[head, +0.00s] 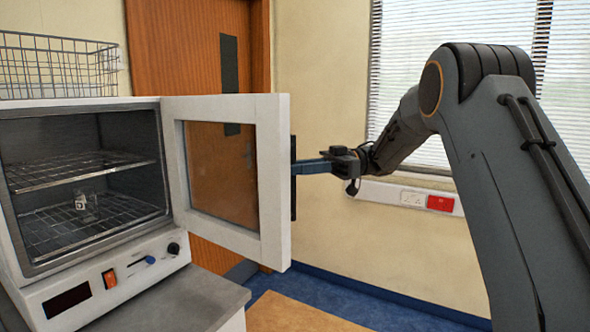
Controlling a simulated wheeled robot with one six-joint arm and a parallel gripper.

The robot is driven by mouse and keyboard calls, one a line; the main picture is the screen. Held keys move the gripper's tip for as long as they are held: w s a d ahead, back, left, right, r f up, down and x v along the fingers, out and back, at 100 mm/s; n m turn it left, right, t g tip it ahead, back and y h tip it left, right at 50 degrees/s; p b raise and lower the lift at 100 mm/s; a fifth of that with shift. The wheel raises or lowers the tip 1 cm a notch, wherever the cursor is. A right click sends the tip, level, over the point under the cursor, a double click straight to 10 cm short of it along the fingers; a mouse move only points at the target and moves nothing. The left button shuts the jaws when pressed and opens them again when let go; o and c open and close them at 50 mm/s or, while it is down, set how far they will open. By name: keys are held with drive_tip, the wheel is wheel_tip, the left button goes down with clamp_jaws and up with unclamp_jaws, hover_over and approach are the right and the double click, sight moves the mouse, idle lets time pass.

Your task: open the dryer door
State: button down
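The dryer (88,268) stands at the left in the head view, its chamber open to view with two wire shelves. A small glass beaker with a label (88,207) is on the lower shelf. The dryer door (272,150), a white frame around a window, is swung wide out to the right. A dark handle (293,190) shows edge-on at the door's outer side. My gripper (312,167) is at this handle, its blue-grey finger reaching to it from the right. The door edge hides the fingertips, so I cannot tell whether they grip the handle.
A wire basket (58,66) is on top of the dryer. The dryer rests on a grey worktop (190,300). A wooden door (170,45) stands behind. A wall trunking with sockets (412,198) runs behind my arm. Floor is clear below the open dryer door.

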drive_tip(key=shift+w+a+r, duration=0.1)
drive_tip(key=shift+a+r, duration=0.15)
drive_tip(key=c, duration=1.6)
unclamp_jaws()
drive_tip(key=shift+a+f, duration=0.15)
drive_tip(key=shift+a, duration=0.15)
drive_tip(key=shift+c, duration=0.2)
drive_tip(key=p+v, duration=0.4)
drive_tip(key=v, duration=0.4)
drive_tip(key=shift+d, duration=0.15)
